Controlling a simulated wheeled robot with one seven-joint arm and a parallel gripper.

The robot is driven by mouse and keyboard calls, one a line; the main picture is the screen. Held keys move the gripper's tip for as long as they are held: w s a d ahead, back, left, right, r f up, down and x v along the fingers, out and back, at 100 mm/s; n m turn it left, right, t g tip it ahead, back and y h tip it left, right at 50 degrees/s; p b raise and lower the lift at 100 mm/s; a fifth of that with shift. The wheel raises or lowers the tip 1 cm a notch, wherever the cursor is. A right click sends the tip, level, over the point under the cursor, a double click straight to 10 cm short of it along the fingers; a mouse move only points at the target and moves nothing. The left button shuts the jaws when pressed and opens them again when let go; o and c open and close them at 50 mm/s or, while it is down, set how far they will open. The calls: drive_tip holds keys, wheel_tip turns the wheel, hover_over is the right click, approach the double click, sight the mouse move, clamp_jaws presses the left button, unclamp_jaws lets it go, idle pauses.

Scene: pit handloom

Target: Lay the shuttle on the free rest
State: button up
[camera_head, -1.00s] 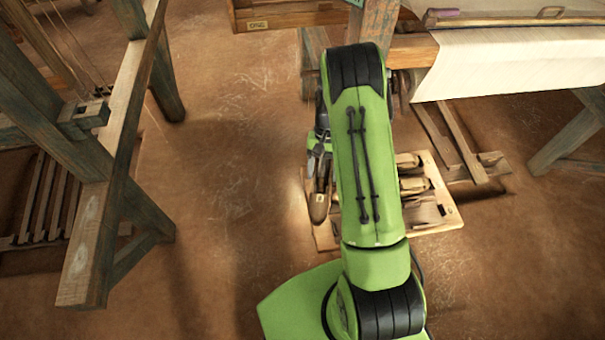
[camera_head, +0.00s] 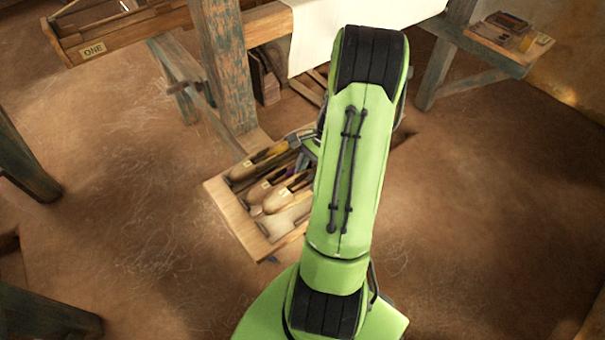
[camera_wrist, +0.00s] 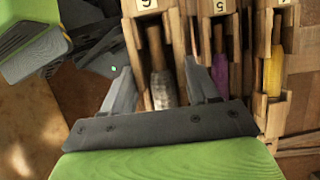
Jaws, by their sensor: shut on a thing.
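The low wooden rack (camera_head: 226,206) lies on the floor in the head view, left of my arm, with several boat-shaped shuttles side by side. My gripper (camera_wrist: 162,88) is shut on a wooden shuttle with grey-white yarn (camera_wrist: 162,92). Its number plate reads 6. Beside it in the wrist view are a shuttle with purple yarn (camera_wrist: 220,74), marked 5, and one with yellow yarn (camera_wrist: 273,72), marked 4. A pale, empty-looking place (camera_head: 286,220) shows at the rack's near end. My arm hides part of the rack. I cannot tell whether the held shuttle touches it.
A loom post (camera_head: 222,65) stands just behind the rack, with white cloth (camera_head: 345,20) above. A bench (camera_head: 505,48) with small items is at the back right. A wooden box marked ONE (camera_head: 120,35) is at the upper left.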

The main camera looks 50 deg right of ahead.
drive_tip(key=shift+f+b, duration=2.25)
drive_tip(key=shift+f, duration=0.15)
drive_tip(key=shift+f+b, duration=0.85)
drive_tip(key=shift+f, duration=0.9)
drive_tip(key=o, duration=1.3)
wheel_tip(320, 180, up, 8)
drive_tip(key=p, duration=0.8)
drive_tip(key=shift+r, duration=0.2)
drive_tip(key=shift+f, duration=0.1)
